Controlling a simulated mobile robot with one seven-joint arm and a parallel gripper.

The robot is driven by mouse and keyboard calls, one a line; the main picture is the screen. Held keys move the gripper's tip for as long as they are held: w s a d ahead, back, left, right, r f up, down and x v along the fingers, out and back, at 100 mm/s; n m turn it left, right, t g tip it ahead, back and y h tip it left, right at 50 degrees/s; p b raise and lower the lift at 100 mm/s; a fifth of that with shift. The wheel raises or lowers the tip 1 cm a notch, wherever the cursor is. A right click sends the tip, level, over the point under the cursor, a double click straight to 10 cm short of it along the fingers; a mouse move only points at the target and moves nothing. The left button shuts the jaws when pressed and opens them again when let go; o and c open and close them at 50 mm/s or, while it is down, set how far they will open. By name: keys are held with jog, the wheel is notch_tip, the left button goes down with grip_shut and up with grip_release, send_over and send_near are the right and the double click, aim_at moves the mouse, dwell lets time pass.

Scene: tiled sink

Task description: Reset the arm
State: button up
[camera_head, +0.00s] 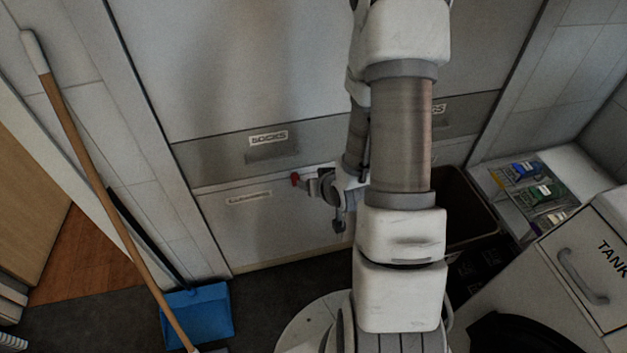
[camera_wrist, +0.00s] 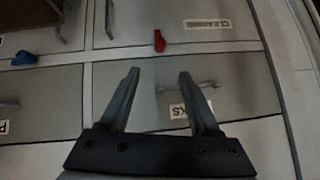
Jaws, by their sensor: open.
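My arm comes down the middle of the head view, in front of the cabinet drawers. My gripper (camera_head: 338,218) is partly hidden behind my own arm there, near the lower drawer. In the wrist view my gripper (camera_wrist: 157,75) is open, its two fingers well apart with nothing between them. The fingers point toward the grey drawer fronts (camera_wrist: 240,85). A small red thing (camera_wrist: 159,40) sits beyond the fingertips, on or near a drawer edge. It also shows in the head view (camera_head: 295,179), just left of my gripper.
A broom (camera_head: 95,185) leans at the left over a blue dustpan (camera_head: 197,312). A dark bin (camera_head: 468,205) stands right of my arm. A white tank box (camera_head: 590,265) and packets (camera_head: 540,190) are further right. A blue thing (camera_wrist: 24,58) shows at left in the wrist view.

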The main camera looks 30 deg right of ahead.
jog(key=s+a+r+n+g+h, duration=0.1)
jog(key=a+r, duration=0.1)
jog(key=r, duration=0.7)
jog(key=s+a+r+n+g, duration=0.1)
jog(key=s+a+r, duration=0.1)
jog(key=r, duration=0.7)
jog(key=s+a+r+n+g+y, duration=0.1)
jog(key=s+a+r, duration=0.3)
jog(key=s+r, duration=0.25)
jog(key=s+a+r+y, duration=0.1)
jog(key=s+a+r, duration=0.2)
jog(key=s+r, duration=0.35)
notch_tip(320, 180, up, 10)
jog(key=s+p, duration=0.1)
jog(key=p, duration=1.1)
jog(key=shift+r+g+h, duration=0.25)
jog(key=shift+g+h, duration=0.05)
jog(key=shift+s, duration=0.1)
